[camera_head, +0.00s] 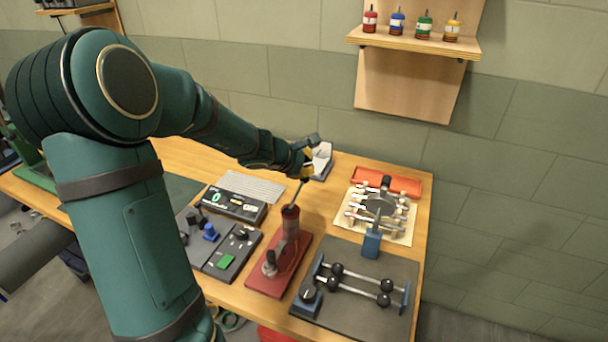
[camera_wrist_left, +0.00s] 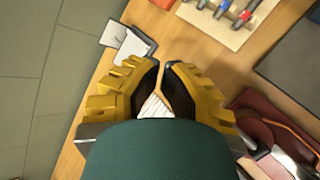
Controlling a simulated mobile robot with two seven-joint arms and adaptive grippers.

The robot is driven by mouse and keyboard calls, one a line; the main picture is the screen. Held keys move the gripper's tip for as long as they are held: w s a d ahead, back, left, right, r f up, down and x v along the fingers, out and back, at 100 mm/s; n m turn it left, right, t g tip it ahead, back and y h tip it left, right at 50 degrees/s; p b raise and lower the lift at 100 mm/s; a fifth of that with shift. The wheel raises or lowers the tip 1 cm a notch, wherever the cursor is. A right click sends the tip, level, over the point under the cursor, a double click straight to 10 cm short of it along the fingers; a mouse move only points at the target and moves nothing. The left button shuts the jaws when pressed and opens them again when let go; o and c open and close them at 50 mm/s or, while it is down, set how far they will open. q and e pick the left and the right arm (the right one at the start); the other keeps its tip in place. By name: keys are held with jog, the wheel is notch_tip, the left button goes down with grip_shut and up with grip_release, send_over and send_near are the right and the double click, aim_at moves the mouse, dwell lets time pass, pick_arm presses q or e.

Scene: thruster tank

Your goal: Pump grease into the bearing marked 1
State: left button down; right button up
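A red base plate (camera_head: 279,265) carries an upright dark red cylinder (camera_head: 290,223), which looks like the grease pump. A thin grey rod rises from its top towards my left gripper (camera_head: 314,160). In the left wrist view, the yellow fingers of my left gripper (camera_wrist_left: 163,65) are parted by a narrow gap, with nothing seen held between them. The red base shows to their right (camera_wrist_left: 262,107). A rig with dark balls on rods (camera_head: 362,283) lies on a dark mat (camera_head: 385,322). No mark 1 is legible, so I cannot tell which part is that bearing. My right gripper is out of view.
A blue block (camera_head: 372,243) stands behind the rig. Tools lie on a cream sheet (camera_head: 402,235) before an orange tray (camera_head: 402,184). A shelf (camera_head: 412,42) holds small bottles.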

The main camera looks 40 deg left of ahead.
aim_at(303, 179)
pick_arm(q)
jog(key=shift+w+a+f+b, duration=0.1)
jog(key=shift+w+f+b, duration=0.1)
jog(key=shift+f+b, duration=0.75)
jog(key=shift+w+a+f+b, duration=0.1)
jog(key=shift+w+f+b, duration=0.1)
jog(key=shift+f+b, duration=0.7)
dwell(1.6)
dwell(0.6)
jog(key=shift+s+d+r+p, duration=0.1)
jog(key=shift+s+r+p, duration=0.1)
jog(key=shift+r+p, duration=0.65)
jog(key=shift+s+d+r+p, duration=0.1)
jog(key=shift+s+r+p, duration=0.15)
jog(key=shift+r+p, duration=0.55)
jog(key=shift+s+d+r+p, duration=0.1)
jog(key=shift+s+r+p, duration=0.1)
jog(key=shift+r+p, duration=0.65)
jog(key=shift+r, duration=0.2)
jog(key=shift+s+d+r+p, duration=0.1)
jog(key=shift+s+r+p, duration=0.1)
jog(key=shift+r+p, duration=0.5)
jog(key=shift+s+r+p, duration=0.2)
jog(key=shift+r+p, duration=0.25)
jog(key=shift+r, duration=0.45)
jog(key=shift+s+d+r+p, duration=0.1)
jog(key=shift+s+r+p, duration=0.1)
jog(key=shift+r+p, duration=0.5)
jog(key=shift+r, duration=0.1)
